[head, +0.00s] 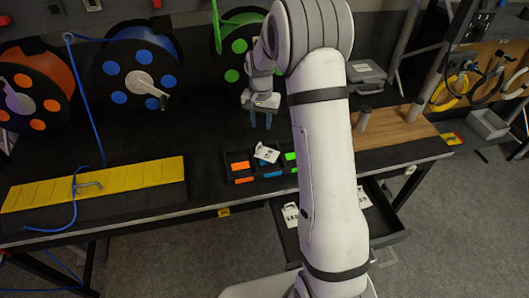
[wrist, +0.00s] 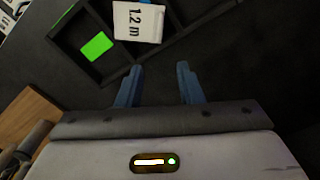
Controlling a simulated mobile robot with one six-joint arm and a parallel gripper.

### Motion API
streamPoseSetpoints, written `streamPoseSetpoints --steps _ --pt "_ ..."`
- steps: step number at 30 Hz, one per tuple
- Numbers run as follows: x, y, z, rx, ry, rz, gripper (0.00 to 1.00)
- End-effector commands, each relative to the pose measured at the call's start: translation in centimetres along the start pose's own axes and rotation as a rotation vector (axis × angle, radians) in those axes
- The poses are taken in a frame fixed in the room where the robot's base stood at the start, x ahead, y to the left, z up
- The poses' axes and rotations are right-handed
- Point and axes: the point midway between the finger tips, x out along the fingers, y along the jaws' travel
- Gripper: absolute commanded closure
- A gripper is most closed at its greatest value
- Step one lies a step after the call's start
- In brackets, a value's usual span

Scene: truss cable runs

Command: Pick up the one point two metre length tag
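The white length tag (wrist: 138,22), printed "1.2 m", lies on the black divided tray (wrist: 70,62) at the top of the wrist view. In the head view a white tag (head: 266,153) rests tilted over the tray's middle compartment, its print too small to read. My gripper (wrist: 159,70) is open, with empty space between its two blue fingers. The tag is beyond the fingertips and a little to their left in the wrist view, not between them. In the head view my gripper (head: 260,124) points down above the bench, behind the tray.
The tray has orange (head: 240,166), blue and green (head: 290,156) compartments, partly behind my arm. Other white tags (head: 291,215) lie in an open drawer below. A yellow slotted board (head: 130,177) with blue cable is left. Cable reels (head: 138,68) stand behind; a grey case (head: 366,74) is back right.

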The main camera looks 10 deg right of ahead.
Motion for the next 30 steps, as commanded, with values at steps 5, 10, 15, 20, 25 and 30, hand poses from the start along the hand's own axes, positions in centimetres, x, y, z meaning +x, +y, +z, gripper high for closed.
streamPoseSetpoints --steps 5,10,15,20,25,30 --pt "2.4 -0.1 0.0 0.002 -0.003 0.002 0.67" --pt "3.5 -0.1 0.3 0.001 -0.002 0.001 0.67" --pt "6.0 0.0 1.1 0.000 -0.003 0.001 0.67" --pt "8.0 0.0 1.3 0.000 -0.003 0.001 0.67" --pt "7.9 -0.1 1.2 0.000 -0.001 0.001 0.67" --pt "7.8 -0.1 1.3 -0.001 -0.001 0.001 0.75"
